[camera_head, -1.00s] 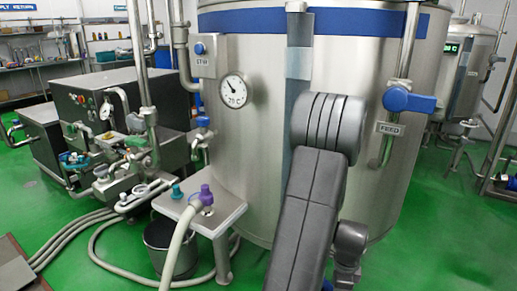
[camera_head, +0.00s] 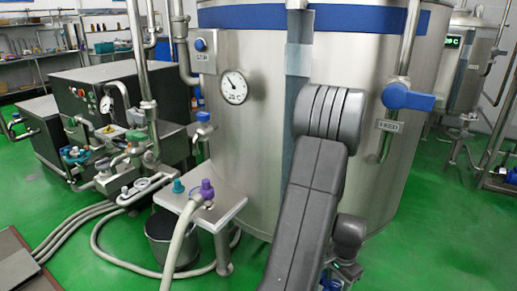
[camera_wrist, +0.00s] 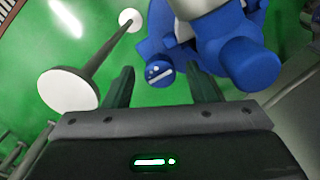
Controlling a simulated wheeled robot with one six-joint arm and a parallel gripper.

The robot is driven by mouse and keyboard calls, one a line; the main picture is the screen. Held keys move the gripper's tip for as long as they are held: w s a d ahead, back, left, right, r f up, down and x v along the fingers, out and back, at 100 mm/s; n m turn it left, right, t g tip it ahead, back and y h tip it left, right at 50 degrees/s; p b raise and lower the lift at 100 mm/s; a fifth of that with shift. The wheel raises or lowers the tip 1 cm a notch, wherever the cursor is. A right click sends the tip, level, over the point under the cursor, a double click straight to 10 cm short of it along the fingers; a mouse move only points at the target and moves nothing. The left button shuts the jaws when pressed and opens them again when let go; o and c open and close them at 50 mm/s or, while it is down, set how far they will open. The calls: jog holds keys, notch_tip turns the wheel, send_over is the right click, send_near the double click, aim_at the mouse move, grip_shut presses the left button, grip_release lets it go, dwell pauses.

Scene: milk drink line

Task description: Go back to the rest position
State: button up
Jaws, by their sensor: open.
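My gripper (camera_wrist: 161,75) shows in the wrist view with its two dark fingers apart and nothing between them touching both. Behind the fingers are the green floor and a blue round part with a white mark. In the head view my grey arm rises in front of the steel tank (camera_head: 250,145) and bends down again at the right; the fingers cannot be made out there.
The tank carries a round dial (camera_head: 233,87) and a blue feed handle (camera_head: 408,97). Hoses lie on the floor. Green floor is open at the lower right.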

jog(key=n+p, duration=0.1)
jog(key=n, duration=0.5)
jog(key=shift+p, duration=0.4)
jog(key=shift+n+p, duration=0.95)
jog(key=shift+n, duration=1.65)
